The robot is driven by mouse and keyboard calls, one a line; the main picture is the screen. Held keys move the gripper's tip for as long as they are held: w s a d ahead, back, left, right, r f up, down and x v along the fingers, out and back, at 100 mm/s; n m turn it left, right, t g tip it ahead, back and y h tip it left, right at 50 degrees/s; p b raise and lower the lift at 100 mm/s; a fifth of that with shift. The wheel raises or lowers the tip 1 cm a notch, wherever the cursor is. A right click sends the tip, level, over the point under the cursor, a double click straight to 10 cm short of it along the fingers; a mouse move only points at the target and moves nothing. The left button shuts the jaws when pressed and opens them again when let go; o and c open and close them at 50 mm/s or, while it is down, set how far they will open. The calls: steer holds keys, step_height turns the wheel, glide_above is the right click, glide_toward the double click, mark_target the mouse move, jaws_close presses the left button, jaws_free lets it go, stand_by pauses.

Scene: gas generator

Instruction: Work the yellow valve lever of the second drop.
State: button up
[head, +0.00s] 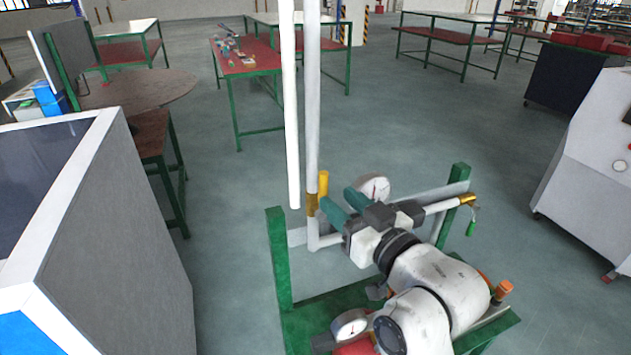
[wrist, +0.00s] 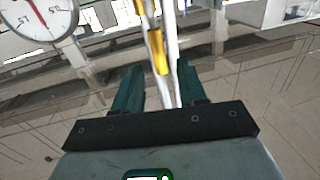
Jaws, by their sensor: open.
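A yellow valve lever (head: 323,183) stands upright beside a brass valve body (head: 311,204) low on a white vertical pipe (head: 312,110). Which drop is the second one, I cannot tell for certain. My gripper (head: 340,199) has teal fingers, open and empty, just right of the lever. In the wrist view my gripper (wrist: 159,80) shows two fingers spread apart. The yellow lever (wrist: 157,52) appears beyond and between the fingertips, in front of the white pipe (wrist: 171,60). I see no contact between fingers and lever.
A second white pipe (head: 291,110) hangs just left, its lower end free. A pressure gauge (head: 374,188) sits close behind my gripper, and a gauge (wrist: 40,18) fills the wrist view's upper left. A green frame (head: 278,255) surrounds the pipework. A grey cabinet (head: 130,240) stands at left.

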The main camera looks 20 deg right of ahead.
mark_target(326, 188)
steer(key=shift+w+a+p, duration=0.2)
steer(key=shift+w, duration=0.85)
steer(key=shift+w+a+p, duration=0.15)
steer(key=shift+w, duration=0.9)
steer(key=shift+w+a+p, duration=0.2)
steer(key=shift+w, duration=0.85)
steer(key=shift+c, duration=0.4)
jaws_close()
